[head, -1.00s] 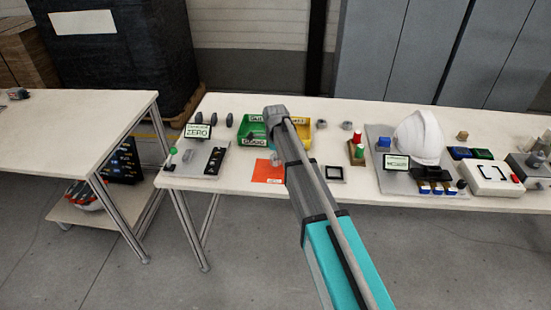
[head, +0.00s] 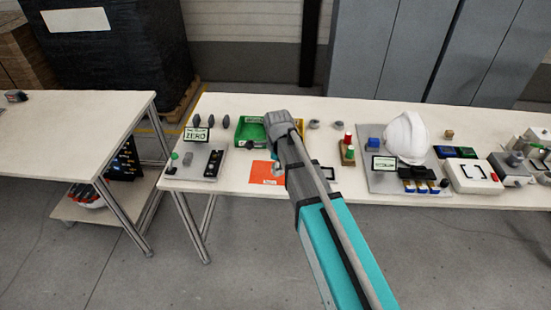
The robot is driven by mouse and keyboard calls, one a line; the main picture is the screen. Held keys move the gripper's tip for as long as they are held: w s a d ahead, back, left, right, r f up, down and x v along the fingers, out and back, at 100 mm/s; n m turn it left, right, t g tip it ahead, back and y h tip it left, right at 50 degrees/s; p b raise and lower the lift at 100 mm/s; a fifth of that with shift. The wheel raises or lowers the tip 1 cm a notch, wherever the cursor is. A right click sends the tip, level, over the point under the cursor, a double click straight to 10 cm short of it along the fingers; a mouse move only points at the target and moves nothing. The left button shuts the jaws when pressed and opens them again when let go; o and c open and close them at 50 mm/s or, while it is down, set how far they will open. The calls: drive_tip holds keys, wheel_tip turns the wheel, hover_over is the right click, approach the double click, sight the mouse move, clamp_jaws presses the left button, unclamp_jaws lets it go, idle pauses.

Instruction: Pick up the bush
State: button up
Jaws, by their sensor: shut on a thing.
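My gripper (head: 278,167) shows only in part beside my forearm, over the right side of the orange mat (head: 262,172). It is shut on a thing. My arm hides most of the fingers, and the held piece is too small to make out clearly; it may be a bush. Two small grey round pieces that look like bushes, one of them here (head: 313,124), stand on the table behind my arm to the right.
A green bin (head: 249,130) and a mostly hidden yellow bin stand behind my wrist. A small board with a ZERO display (head: 196,134) is left.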

sight(327, 169)
drive_tip(key=shift+s+d+r, duration=0.1)
drive_tip(key=shift+s+r, duration=0.15)
drive_tip(key=shift+s, duration=0.35)
idle(0.3)
drive_tip(key=shift+w+d+f, duration=0.25)
drive_tip(key=shift+w+d, duration=0.15)
drive_tip(key=shift+w, duration=0.05)
drive_tip(key=w+d+f+m+b, duration=0.1)
drive_tip(key=w+d+m, duration=0.1)
drive_tip(key=d, duration=0.3)
drive_tip(key=w+d+f+m+b, duration=0.2)
drive_tip(key=w+d, duration=0.3)
drive_tip(key=d, duration=0.1)
drive_tip(key=w+d+f+m+b, duration=0.2)
drive_tip(key=w+d, duration=0.1)
drive_tip(key=d, duration=0.3)
drive_tip(key=shift+w+d, duration=0.15)
drive_tip(key=shift+w, duration=0.1)
drive_tip(key=shift+w+d+f, duration=0.1)
drive_tip(key=shift+w+d, duration=0.05)
drive_tip(key=shift+d, duration=0.25)
drive_tip(key=shift+f+b, duration=0.1)
drive_tip(key=shift+b, duration=0.25)
drive_tip(key=shift+f+b, duration=2.6)
drive_tip(key=shift+f+b, duration=0.65)
